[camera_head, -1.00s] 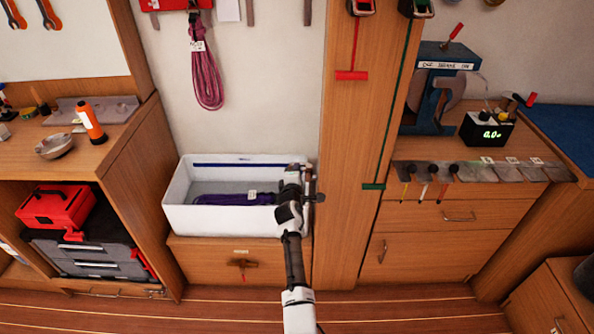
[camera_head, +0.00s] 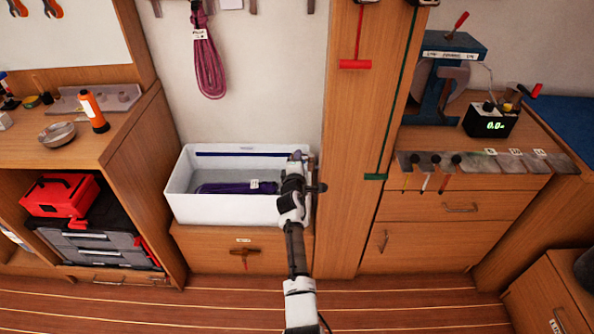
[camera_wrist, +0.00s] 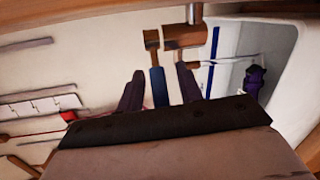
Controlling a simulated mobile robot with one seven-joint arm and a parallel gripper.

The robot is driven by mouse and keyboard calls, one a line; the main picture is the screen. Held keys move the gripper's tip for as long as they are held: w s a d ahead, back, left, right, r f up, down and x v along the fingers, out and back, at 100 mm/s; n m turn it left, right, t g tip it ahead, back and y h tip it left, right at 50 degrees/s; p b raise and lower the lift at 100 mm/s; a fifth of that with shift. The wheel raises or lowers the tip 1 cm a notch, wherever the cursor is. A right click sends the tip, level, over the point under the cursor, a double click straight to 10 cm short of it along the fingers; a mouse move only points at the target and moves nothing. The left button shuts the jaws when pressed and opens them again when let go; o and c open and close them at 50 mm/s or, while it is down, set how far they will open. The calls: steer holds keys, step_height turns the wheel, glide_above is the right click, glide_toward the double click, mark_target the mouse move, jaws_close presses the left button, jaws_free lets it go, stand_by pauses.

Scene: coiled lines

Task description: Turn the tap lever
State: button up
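In the wrist view a brown metal tap (camera_wrist: 185,38) has a blue lever (camera_wrist: 159,87) pointing toward me. My gripper (camera_wrist: 159,84) is open, with one dark finger on each side of the lever. Gaps appear between the fingers and the lever; the lever's near end is hidden behind the gripper body. In the head view my gripper (camera_head: 300,168) is at the right end of the white tub (camera_head: 225,212), beside the wooden post. The tap and lever are mostly hidden by my arm there.
A purple coiled line (camera_head: 225,188) lies in the tub. The wooden post (camera_head: 350,215) stands close on the right. A second brown tap-like fitting with a red part (camera_head: 244,254) is on the cabinet front below. A coiled pink line (camera_head: 209,62) hangs behind.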

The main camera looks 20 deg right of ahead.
steer(key=v, duration=1.3)
steer(key=shift+s, duration=0.3)
stand_by(6.4)
